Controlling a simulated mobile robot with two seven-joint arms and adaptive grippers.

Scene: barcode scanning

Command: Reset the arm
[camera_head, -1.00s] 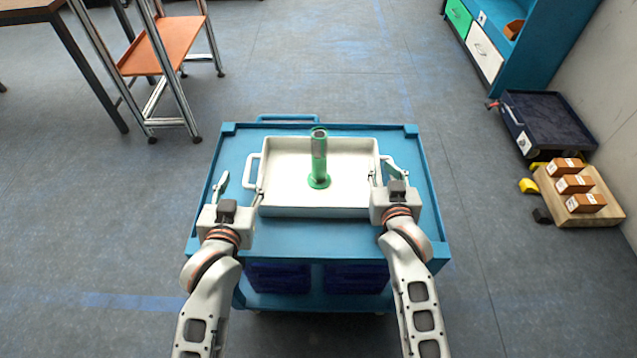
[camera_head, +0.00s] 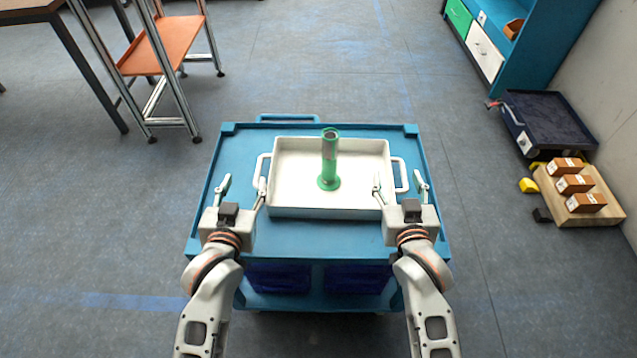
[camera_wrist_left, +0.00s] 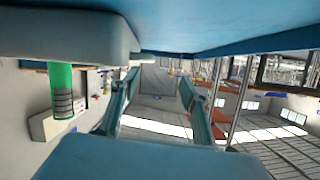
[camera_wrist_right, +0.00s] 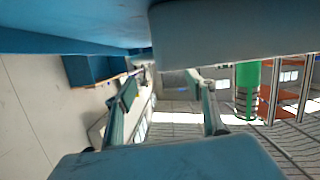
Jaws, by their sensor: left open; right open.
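A white tray (camera_head: 290,205) with side handles rests on the blue cart. A green cylinder (camera_head: 329,160) on a round base stands upright inside it. My left gripper (camera_head: 241,188) is open and empty beside the tray's left front corner. My right gripper (camera_head: 399,187) is open and empty beside the tray's right front corner. The left wrist view shows the open fingers, the tray's side (camera_wrist_left: 70,30) and the green cylinder (camera_wrist_left: 62,90). The right wrist view shows its open fingers, the tray's side (camera_wrist_right: 230,45) and the green cylinder (camera_wrist_right: 247,88).
The blue cart (camera_head: 320,237) has bare top in front of the tray. To the right on the floor are a wooden board (camera_head: 600,218) with orange boxes and a dark bin (camera_head: 547,120). An orange-shelved rack (camera_head: 165,45) stands at the back left.

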